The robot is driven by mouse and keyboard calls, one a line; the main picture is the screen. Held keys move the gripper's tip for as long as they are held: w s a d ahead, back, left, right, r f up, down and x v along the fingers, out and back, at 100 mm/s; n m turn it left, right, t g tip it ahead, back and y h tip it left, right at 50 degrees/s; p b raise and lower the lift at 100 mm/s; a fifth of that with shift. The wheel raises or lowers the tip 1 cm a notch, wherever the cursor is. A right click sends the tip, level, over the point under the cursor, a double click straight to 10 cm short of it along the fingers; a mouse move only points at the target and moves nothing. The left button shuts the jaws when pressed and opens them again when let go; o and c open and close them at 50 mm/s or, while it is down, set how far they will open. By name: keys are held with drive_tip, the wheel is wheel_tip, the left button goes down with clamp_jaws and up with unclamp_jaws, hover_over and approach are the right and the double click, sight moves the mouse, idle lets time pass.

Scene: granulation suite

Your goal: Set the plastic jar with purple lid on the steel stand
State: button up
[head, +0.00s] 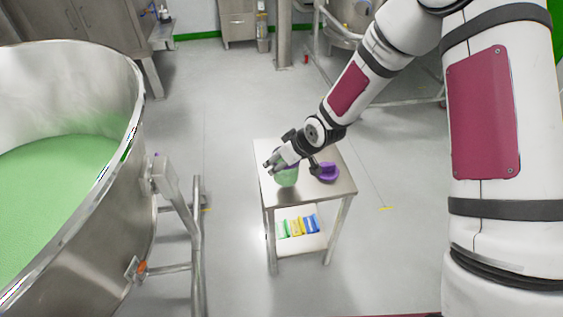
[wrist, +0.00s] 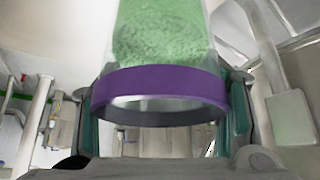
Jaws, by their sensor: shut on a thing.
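The plastic jar (head: 287,177) shows green contents in the head view, directly below my gripper (head: 277,165) and over the steel stand's top. In the wrist view the clear jar (wrist: 162,35) is filled with green granules, and its purple lid (wrist: 160,84) lies between my gripper's teal fingers (wrist: 170,115). My gripper is shut on the jar at its lid. The steel stand (head: 335,190) is a small table with a flat top and a lower shelf. I cannot tell whether the jar's base touches the top.
A purple object (head: 327,173) sits on the stand top, right of the jar. Several coloured packs (head: 297,226) lie on the lower shelf. A large steel bowl (head: 130,165) of green material stands at left, with a pipe frame (head: 196,240) beside it. Floor around the stand is clear.

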drive_tip(key=shift+w+a+f+b, duration=0.1)
drive_tip(key=shift+w+f, duration=0.3)
drive_tip(key=shift+f, duration=0.2)
drive_tip(key=shift+w+d+f+b, duration=0.1)
drive_tip(key=shift+w+f, duration=0.3)
drive_tip(key=shift+f, duration=0.25)
drive_tip(key=shift+w+a+f+b, duration=0.1)
drive_tip(key=shift+w+f, duration=0.3)
drive_tip(key=shift+f, duration=0.2)
drive_tip(key=shift+f, duration=0.15)
drive_tip(key=o, duration=1.3)
drive_tip(key=shift+c, duration=0.2)
